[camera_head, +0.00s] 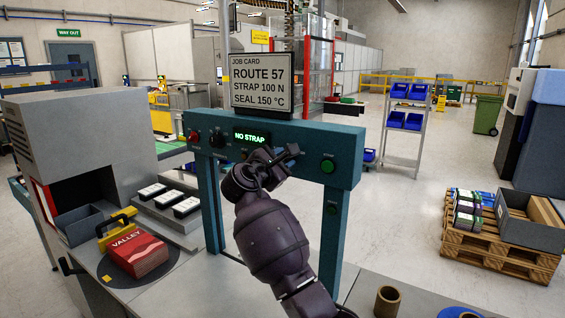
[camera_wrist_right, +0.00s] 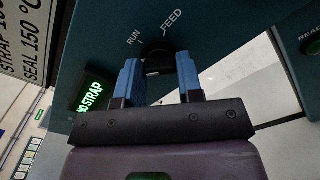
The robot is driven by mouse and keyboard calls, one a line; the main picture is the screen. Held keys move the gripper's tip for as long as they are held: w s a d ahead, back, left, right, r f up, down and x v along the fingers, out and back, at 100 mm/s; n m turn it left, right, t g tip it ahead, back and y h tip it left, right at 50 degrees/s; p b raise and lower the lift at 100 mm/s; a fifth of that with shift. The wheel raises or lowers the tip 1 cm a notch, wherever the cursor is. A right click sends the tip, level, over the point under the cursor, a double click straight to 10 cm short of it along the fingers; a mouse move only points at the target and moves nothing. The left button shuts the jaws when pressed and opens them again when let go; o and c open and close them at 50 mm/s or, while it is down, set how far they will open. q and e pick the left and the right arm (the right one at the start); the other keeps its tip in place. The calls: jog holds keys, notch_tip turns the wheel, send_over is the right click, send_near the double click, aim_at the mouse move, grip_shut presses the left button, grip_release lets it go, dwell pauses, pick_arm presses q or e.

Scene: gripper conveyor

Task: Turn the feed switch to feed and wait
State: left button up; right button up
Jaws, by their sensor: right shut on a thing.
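The feed switch (camera_wrist_right: 158,62) is a dark knob on the teal panel (camera_head: 345,150), with the words RUN and FEED printed above it in the right wrist view. My right gripper (camera_wrist_right: 159,72) is shut on the knob, one blue finger on each side. In the head view my right gripper (camera_head: 276,160) is against the panel front, and its wrist hides the switch. Which word the knob points to is hard to tell. A green display (camera_head: 252,137) reads NO STRAP; it also shows in the wrist view (camera_wrist_right: 91,96). My left gripper is not in view.
A job card (camera_head: 262,83) stands on the panel. A green button (camera_head: 327,166) is right of my gripper, and a black knob (camera_head: 216,138) is left. A red VALLEY pack (camera_head: 137,252) lies on the left worktop. A loaded pallet (camera_head: 500,252) stands on the right floor.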

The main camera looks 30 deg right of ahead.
jog(key=m+b, duration=0.1)
jog(key=m, duration=0.3)
jog(key=shift+f+m+b, duration=0.15)
jog(key=shift+m+b, duration=0.15)
jog(key=m+b, duration=0.9)
jog(key=m, duration=0.8)
jog(key=shift+m, duration=0.3)
